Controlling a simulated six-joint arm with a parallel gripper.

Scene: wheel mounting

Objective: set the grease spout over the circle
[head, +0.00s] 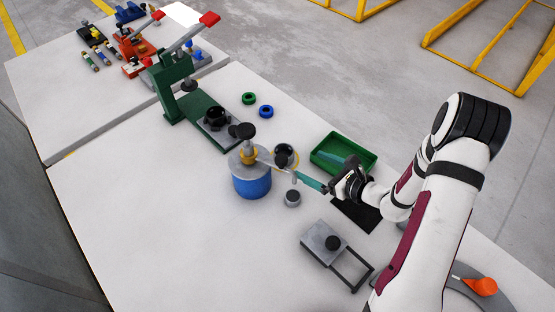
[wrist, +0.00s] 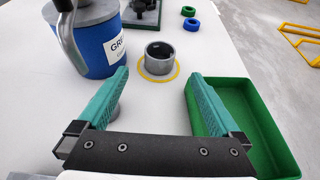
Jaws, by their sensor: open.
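The blue grease can (head: 250,182) stands mid-table with a grey lid and a black knob. Its grey spout (head: 270,165) reaches out to the right, and its end is near my left finger, above a small grey cylinder (head: 292,198). In the wrist view the spout (wrist: 68,38) is a bent grey pipe left of my left finger. The yellow circle (wrist: 144,73) lies on the table with a grey hollow ring (wrist: 159,60) standing inside it. The spout is not over the circle. My gripper (wrist: 158,76) is open and empty, its teal fingers spread, with the circle ahead between them.
A green tray (wrist: 262,128) is close by my right finger. A green press (head: 178,90), two small rings (head: 257,104) and a grey plate fixture (head: 325,241) are on the table. Bare tabletop lies left of the can.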

